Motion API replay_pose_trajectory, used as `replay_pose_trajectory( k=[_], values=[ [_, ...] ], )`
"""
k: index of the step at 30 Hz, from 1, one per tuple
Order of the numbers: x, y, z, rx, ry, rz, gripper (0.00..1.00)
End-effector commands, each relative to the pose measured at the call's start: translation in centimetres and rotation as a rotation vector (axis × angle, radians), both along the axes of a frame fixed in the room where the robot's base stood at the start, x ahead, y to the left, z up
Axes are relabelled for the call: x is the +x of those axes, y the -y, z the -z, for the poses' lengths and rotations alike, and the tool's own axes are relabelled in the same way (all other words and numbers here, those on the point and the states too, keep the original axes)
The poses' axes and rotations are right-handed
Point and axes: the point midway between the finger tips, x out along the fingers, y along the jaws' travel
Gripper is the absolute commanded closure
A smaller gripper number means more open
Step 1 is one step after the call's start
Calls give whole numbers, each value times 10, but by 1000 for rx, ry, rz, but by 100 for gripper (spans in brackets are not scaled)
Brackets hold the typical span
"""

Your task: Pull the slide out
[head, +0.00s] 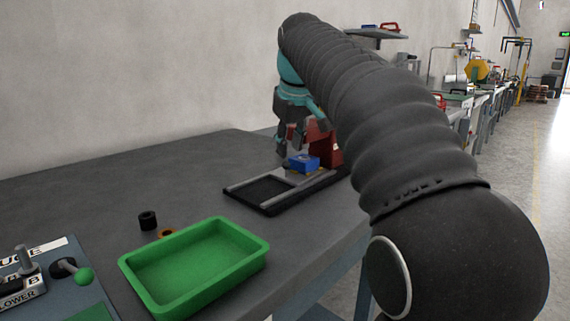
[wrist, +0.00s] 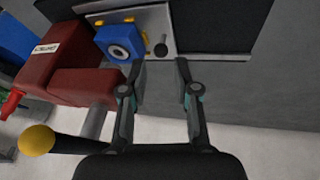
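The slide looks like a light grey plate (wrist: 158,20) in the wrist view. It carries a blue block (wrist: 121,42) with a dark round opening, and a small dark knob (wrist: 161,49) stands at its near edge. In the head view the blue block (head: 304,161) sits at the red press end of a black framed base (head: 243,201). My gripper (wrist: 161,67) is open, with its fingertips apart on either side of the knob's line and nothing visible between them. In the head view my gripper (head: 290,148) is beside the block, partly hidden by my arm.
The red press body (wrist: 75,72) is left of the gripper in the wrist view, with a yellow ball-ended lever (wrist: 37,140) below it. A green tray (head: 195,265), a black cylinder (head: 148,220) and an orange ring (head: 166,233) are on the grey bench (head: 120,185).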

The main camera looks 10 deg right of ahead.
Motion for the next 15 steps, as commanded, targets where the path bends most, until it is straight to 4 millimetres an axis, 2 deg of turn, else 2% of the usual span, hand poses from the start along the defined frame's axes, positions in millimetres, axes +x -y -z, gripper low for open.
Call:
replay_pose_trajectory(
  k=[1,6,15],
  values=[
    [4,-1,10,0,-1,-1,70],
    [13,-1,30,0,-1,-3,70],
    [20,-2,42,0,0,-5,70]
  ],
)
